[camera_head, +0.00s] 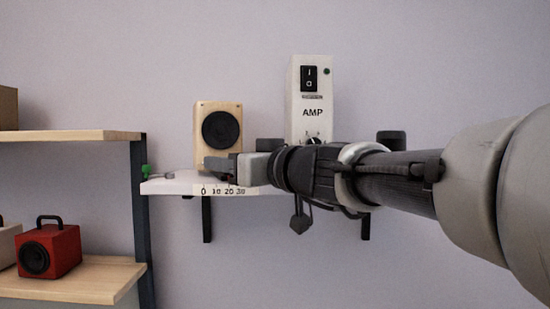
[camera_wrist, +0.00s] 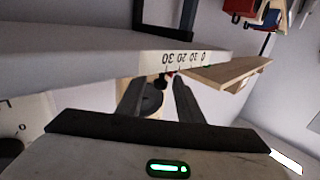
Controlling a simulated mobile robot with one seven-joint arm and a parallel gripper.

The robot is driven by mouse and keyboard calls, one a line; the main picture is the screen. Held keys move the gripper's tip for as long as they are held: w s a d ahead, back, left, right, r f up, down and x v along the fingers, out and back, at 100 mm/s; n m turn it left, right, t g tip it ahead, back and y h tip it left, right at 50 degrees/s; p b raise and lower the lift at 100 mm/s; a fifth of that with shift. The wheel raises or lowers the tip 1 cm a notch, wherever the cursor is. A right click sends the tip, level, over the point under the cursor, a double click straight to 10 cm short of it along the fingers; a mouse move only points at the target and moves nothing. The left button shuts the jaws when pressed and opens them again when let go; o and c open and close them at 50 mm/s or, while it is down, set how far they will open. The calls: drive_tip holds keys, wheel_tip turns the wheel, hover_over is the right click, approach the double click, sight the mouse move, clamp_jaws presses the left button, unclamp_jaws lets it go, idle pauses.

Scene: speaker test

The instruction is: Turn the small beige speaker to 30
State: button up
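The small beige speaker (camera_head: 206,115) with a round black cone stands upright on the white wall shelf (camera_head: 170,187). Numbers 0, 10, 20 and 30 are printed on the shelf's front edge. My gripper (camera_head: 222,165) is in front of the speaker's lower part and hides its base. In the wrist view, which is upside down, my gripper (camera_wrist: 157,88) has its fingers apart, with part of the speaker's black cone (camera_wrist: 152,100) showing between them. A small red part (camera_wrist: 168,74) shows near the printed numbers; its exact reading is unclear. I cannot tell whether the fingers touch anything.
A white AMP box (camera_head: 313,85) with a black switch and a knob stands right of the speaker, behind my arm. A dark cylinder (camera_head: 391,139) is farther right. At left, a wooden shelf unit (camera_head: 70,136) holds a red speaker (camera_head: 62,250). A green item (camera_head: 146,171) is at the shelf's left end.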

drive_tip(key=shift+w+a, duration=0.1)
drive_tip(key=shift+a, duration=0.05)
clamp_jaws()
drive_tip(key=shift+f, duration=0.1)
